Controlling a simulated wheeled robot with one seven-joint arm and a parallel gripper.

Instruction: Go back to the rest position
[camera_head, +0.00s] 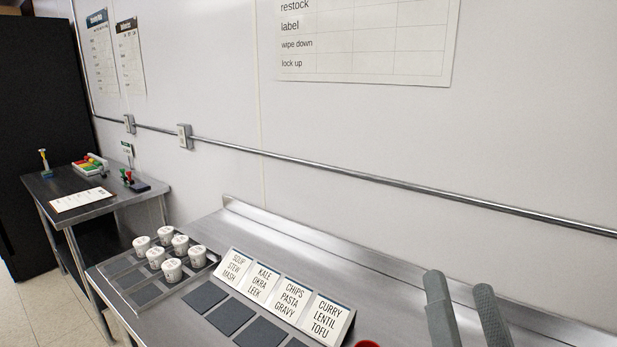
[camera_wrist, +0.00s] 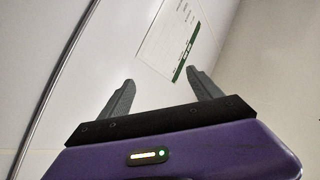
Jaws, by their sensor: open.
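My gripper (camera_head: 464,312) shows at the lower right of the head view, its two grey fingers pointing up and spread apart with nothing between them. In the wrist view my gripper (camera_wrist: 158,98) is also open and empty, facing the white wall and a paper sheet on it. The fingers touch nothing that I can see. The rest of the arm is out of the head view.
A steel counter (camera_head: 300,262) holds a tray (camera_head: 122,292) with several white cups (camera_head: 172,270), four-word-style label cards (camera_head: 275,290) and dark pads (camera_head: 206,297). A red round thing (camera_head: 367,344) is cut off below. A side table (camera_head: 75,190) stands far left.

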